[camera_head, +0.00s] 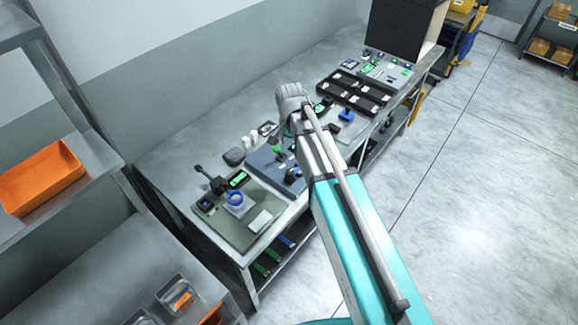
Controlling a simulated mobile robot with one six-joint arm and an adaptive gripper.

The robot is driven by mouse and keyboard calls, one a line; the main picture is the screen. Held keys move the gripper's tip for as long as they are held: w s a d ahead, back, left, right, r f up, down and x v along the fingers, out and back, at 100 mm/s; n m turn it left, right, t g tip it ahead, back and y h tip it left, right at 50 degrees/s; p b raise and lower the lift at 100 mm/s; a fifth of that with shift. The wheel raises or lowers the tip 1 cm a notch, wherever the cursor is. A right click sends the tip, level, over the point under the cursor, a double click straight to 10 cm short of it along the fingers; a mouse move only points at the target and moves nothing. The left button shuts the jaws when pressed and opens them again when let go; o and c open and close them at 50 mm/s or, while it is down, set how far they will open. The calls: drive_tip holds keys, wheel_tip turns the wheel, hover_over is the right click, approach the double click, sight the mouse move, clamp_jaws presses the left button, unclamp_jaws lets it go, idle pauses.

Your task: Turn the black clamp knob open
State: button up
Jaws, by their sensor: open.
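My arm reaches over the workbench (165,165), and its wrist bends down at the middle of the bench. My gripper (280,148) is open, low over a blue-grey panel (262,165) with small dark and green parts on it. The arm and wrist hide part of this panel. I cannot single out the black clamp knob with certainty. A black handle-like part (217,184) stands on the grey-green board (240,238) at the near left end of the bench, apart from my gripper. A dark part with blue (293,175) sits on the panel just right of my gripper.
A blue ring on a white base (237,200) and a white card (260,221) are on the near board. Black trays (352,92) and a blue block (346,115) lie farther along. A shelf with an orange bin (42,178) stands left.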

sight(290, 171)
drive_tip(key=shift+f, duration=0.15)
idle(0.3)
wheel_tip(290, 171, down, 13)
drive_tip(key=b, duration=1.3)
drive_tip(key=shift+f+b, duration=0.2)
drive_tip(key=shift+b, duration=0.2)
